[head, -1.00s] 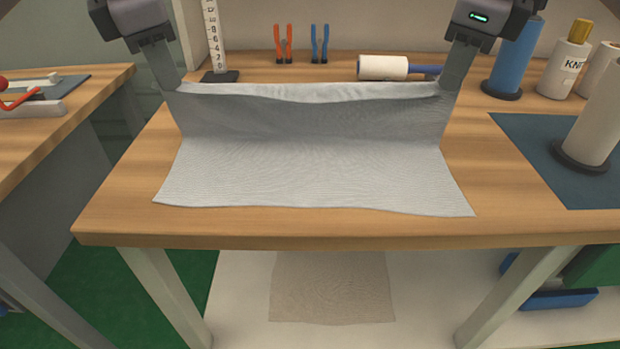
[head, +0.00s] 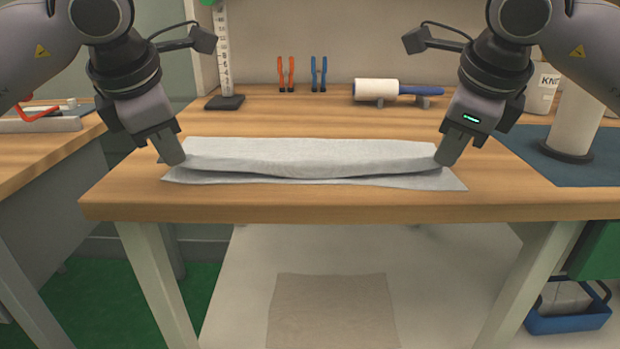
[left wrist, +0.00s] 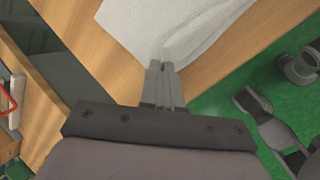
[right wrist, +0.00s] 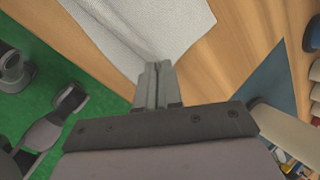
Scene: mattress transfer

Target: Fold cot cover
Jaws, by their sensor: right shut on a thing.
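The light grey cot cover (head: 300,150) lies on the wooden workbench, its far part flat. A lifted edge runs between my two grippers, bowed toward the front over the near part, with a dark gap beneath it. My left gripper (head: 176,159) is shut on the cover's left corner; the cover also shows in the left wrist view (left wrist: 160,25). My right gripper (head: 446,158) is shut on the right corner; the cover shows in the right wrist view (right wrist: 140,25). Both grippers are low, just above the bench. The underside of the fold is hidden.
The bench (head: 330,207) is bare in front of the cover. Behind it stand a ruler post (head: 222,60), red pliers (head: 287,73), blue pliers (head: 318,73) and a lint roller (head: 378,89). A dark blue mat (head: 535,160) with a white roll (head: 575,115) lies at the right.

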